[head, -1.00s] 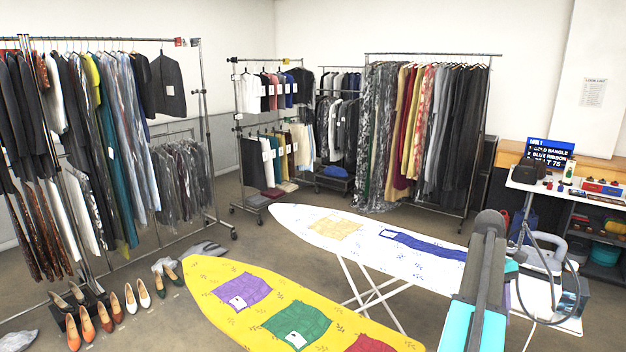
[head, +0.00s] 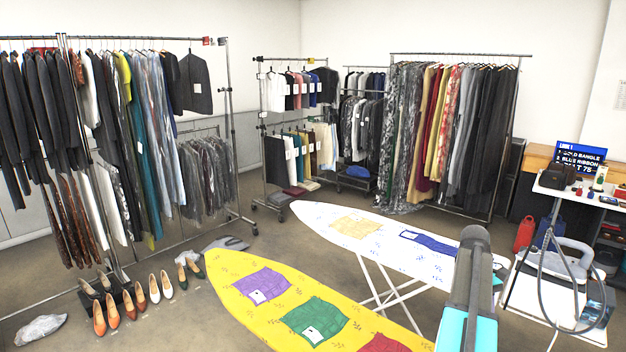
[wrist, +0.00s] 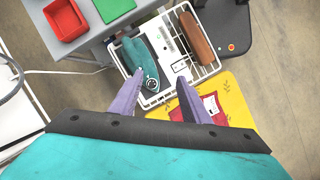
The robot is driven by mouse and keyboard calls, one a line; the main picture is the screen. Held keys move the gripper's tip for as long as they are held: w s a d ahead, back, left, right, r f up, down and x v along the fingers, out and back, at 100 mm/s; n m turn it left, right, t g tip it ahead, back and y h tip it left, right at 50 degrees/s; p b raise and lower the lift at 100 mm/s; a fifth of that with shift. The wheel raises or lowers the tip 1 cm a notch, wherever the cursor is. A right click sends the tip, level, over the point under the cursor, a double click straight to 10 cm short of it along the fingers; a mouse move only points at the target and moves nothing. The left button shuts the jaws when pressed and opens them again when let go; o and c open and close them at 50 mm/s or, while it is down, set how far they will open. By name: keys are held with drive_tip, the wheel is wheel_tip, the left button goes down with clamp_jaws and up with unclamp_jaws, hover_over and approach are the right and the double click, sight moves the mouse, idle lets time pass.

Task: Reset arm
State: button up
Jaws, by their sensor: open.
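My gripper (wrist: 158,105) shows in the wrist view with its two purple-grey fingers spread apart and nothing between them. Below it is a white wire basket (wrist: 152,101) holding a teal iron-like item (wrist: 133,58) with a dial and a brown long item (wrist: 196,38). My fingertips are hidden in the head view, where my arm stands in front of the white ironing board. I cannot tell the exact height of the gripper above the basket.
A yellow ironing board (head: 231,284) with folded cloths stands in front, and a white ironing board (head: 318,222) behind it. Clothes racks line the back and left. Several shoes (head: 140,296) stand on the floor at left. A table with a screen (head: 578,157) is at right.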

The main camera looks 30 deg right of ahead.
drive_tip(key=w+a+f+n+t, duration=0.1)
drive_tip(key=w+a+f, duration=0.45)
drive_tip(key=a, duration=0.25)
drive_tip(key=w+a+f+h, duration=0.1)
drive_tip(key=w+a+f, duration=0.3)
drive_tip(key=w+a, duration=0.35)
drive_tip(key=w+a+f+n+t, duration=0.1)
drive_tip(key=w+a+f, duration=0.45)
drive_tip(key=a, duration=0.35)
drive_tip(key=w+a+f+t, duration=0.1)
drive_tip(key=a+f, duration=0.2)
drive_tip(key=a, duration=0.7)
drive_tip(key=a+f+n, duration=0.1)
drive_tip(key=a+f, duration=0.3)
drive_tip(key=a, duration=0.6)
drive_tip(key=w+a+f+t, duration=0.1)
drive_tip(key=a+f, duration=0.2)
drive_tip(key=a, duration=0.8)
drive_tip(key=s+f+g+b, duration=0.3)
drive_tip(key=s+f+b, duration=0.3)
drive_tip(key=s+f, duration=0.7)
drive_tip(key=s+f+g+b, duration=0.2)
drive_tip(key=s+f+b, duration=0.4)
drive_tip(key=s+f, duration=0.7)
wheel_tip(320, 180, down, 5)
drive_tip(key=shift+s+d+r+g+b, duration=0.1)
drive_tip(key=shift+s+d+g+b, duration=0.05)
drive_tip(key=shift+g+b, duration=0.2)
drive_tip(key=shift+c, duration=0.2)
